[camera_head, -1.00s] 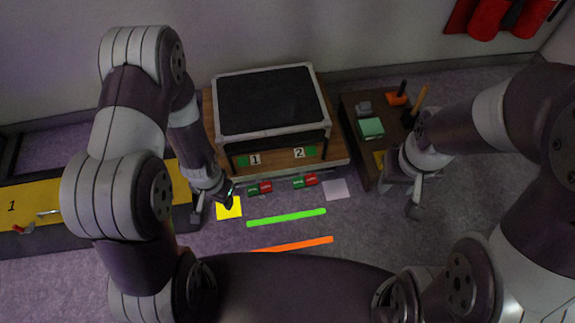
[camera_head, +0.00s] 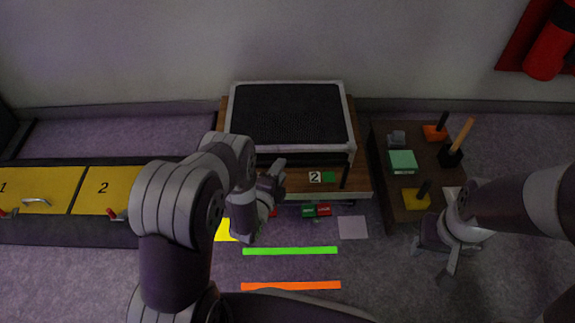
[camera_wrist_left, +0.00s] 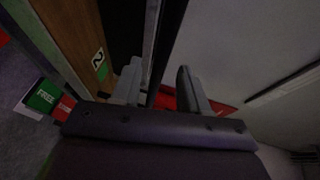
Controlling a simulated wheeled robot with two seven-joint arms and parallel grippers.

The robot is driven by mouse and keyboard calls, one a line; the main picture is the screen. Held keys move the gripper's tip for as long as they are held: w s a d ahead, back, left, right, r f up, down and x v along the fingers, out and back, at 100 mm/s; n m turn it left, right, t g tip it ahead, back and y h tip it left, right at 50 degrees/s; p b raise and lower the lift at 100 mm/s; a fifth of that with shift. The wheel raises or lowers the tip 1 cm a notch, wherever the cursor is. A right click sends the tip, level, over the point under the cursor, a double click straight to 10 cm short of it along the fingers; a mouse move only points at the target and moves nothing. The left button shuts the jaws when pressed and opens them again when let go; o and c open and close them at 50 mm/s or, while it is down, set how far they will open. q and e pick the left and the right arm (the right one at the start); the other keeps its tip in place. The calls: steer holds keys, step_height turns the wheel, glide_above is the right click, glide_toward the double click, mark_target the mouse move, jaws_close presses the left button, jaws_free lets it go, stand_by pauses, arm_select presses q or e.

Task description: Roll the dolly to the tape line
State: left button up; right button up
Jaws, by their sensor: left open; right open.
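The dolly (camera_head: 363,182) is a low wooden platform by the back wall. A grey-framed case with a black top (camera_head: 288,113) stands on it. Green-and-red pedals (camera_head: 316,211) show at its front edge. A green tape line (camera_head: 290,251) and an orange tape line (camera_head: 291,286) lie on the floor in front. My left gripper (camera_head: 279,173) is open at the dolly's front. In the left wrist view a dark upright bar (camera_wrist_left: 163,50) shows between or just beyond its fingers (camera_wrist_left: 160,88); contact cannot be told. My right gripper (camera_head: 436,262) is open and low, right of the dolly.
A brown table (camera_head: 387,190) with several blocks and tools stands close to the dolly's right. A yellow-topped bench (camera_head: 60,190) lies to the left. A yellow square (camera_head: 222,230) and a pale square (camera_head: 353,227) mark the floor.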

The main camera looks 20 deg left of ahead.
arm_select(q)
steer(key=b, duration=0.2)
glide_toward(288, 148)
steer(key=w+d, duration=0.2)
steer(key=shift+d+r, duration=0.25)
steer(key=shift+r, duration=0.05)
steer(key=shift+w+r, duration=0.1)
steer(key=shift+w, duration=0.4)
jaws_close()
arm_select(e)
step_height(288, 148, down, 3)
steer(key=shift+f, duration=0.2)
arm_select(q)
steer(key=shift+s, duration=0.1)
